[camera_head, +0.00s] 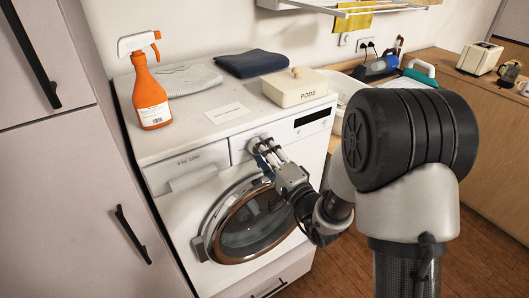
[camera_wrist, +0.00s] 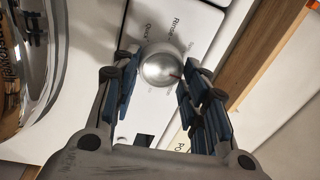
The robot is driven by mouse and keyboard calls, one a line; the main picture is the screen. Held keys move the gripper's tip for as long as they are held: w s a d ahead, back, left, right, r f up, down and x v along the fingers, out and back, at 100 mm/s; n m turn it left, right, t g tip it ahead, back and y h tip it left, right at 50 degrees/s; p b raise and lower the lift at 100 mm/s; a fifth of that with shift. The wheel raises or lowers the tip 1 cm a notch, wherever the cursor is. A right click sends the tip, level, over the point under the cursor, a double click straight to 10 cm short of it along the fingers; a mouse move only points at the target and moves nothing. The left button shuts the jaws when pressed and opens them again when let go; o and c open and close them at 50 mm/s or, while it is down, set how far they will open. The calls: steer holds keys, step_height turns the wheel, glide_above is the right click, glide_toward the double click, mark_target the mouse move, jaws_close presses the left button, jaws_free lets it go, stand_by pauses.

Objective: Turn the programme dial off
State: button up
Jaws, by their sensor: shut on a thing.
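The programme dial (camera_wrist: 161,66) is a round silver knob on the white front panel of the washing machine (camera_head: 185,185). A small reddish mark shows at its lower right edge in the wrist view, and the printed words near it include "Rinse" and "Quick". My gripper (camera_wrist: 160,78) has its blue-padded fingers on either side of the dial and is shut on it. In the head view my gripper (camera_head: 266,151) reaches the panel above the round door and mostly hides the dial.
On the machine's top stand an orange spray bottle (camera_head: 151,95), folded cloths (camera_head: 249,63), a white card (camera_head: 227,112) and a pods box (camera_head: 296,87). The copper-rimmed door (camera_head: 250,225) is just below my gripper. A wooden counter (camera_head: 484,110) lies to the right.

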steer(key=shift+n, duration=0.7)
steer(key=o, duration=1.1)
steer(key=shift+c, duration=0.2)
steer(key=v, duration=0.7)
steer(key=shift+s+d, duration=0.15)
steer(key=shift+d, duration=0.05)
steer(key=shift+a+r, duration=0.1)
